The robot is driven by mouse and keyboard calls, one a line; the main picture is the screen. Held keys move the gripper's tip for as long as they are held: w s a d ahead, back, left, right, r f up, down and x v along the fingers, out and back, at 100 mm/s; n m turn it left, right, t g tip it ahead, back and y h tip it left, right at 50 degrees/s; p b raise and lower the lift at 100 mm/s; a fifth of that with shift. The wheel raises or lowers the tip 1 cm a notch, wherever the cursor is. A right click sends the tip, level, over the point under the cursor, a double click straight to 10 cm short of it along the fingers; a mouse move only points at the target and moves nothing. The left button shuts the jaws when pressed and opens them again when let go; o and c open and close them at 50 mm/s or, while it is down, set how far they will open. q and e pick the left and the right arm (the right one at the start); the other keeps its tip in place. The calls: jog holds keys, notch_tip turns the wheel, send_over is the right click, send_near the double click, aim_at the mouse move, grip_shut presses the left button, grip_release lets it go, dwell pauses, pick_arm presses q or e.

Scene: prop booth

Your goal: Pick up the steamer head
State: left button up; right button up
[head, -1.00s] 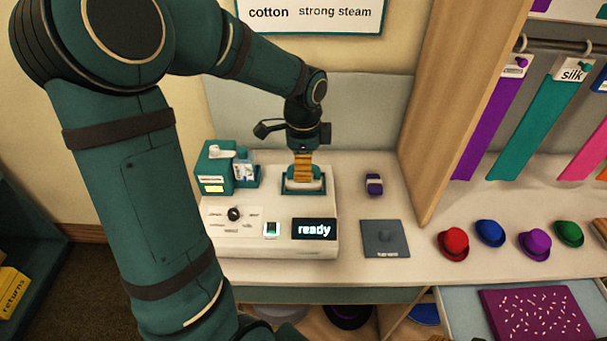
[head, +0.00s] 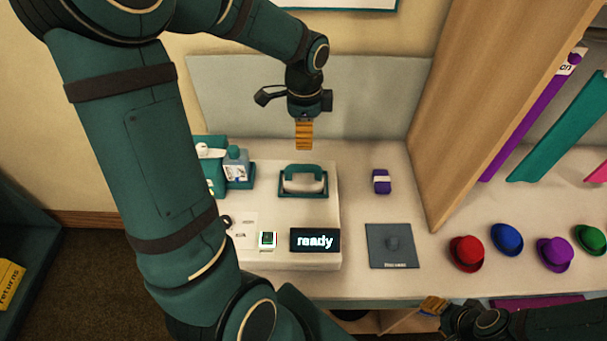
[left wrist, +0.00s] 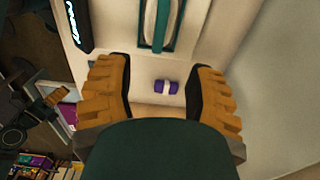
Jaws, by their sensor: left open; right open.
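The steamer head (head: 303,181), pale with a teal handle, sits in its teal-rimmed dock on top of the white steamer unit (head: 262,205). In the left wrist view the steamer head (left wrist: 164,22) shows at the top edge, partly cut off. My left gripper (head: 304,148) points down above the dock, empty, with a gap between its fingertips and the handle. In the left wrist view its ochre fingers (left wrist: 160,100) are spread wide. My right gripper (head: 433,305) is low at the bottom right, in front of the counter and away from the steamer head.
A purple banded item (head: 381,182) and a dark grey pad (head: 392,246) lie right of the unit. A teal holder with a bottle (head: 236,165) stands at its left. The display (head: 315,239) reads "ready". A wooden divider (head: 480,110) and several small hats (head: 466,252) are at the right.

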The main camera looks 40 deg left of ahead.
aim_at(303, 167)
pick_arm(q)
notch_tip(303, 167, down, 8)
jog(key=shift+s+b, duration=0.1)
jog(key=shift+b, duration=0.5)
jog(key=shift+f+b, duration=0.45)
jog(key=shift+f, duration=1.95)
grip_shut()
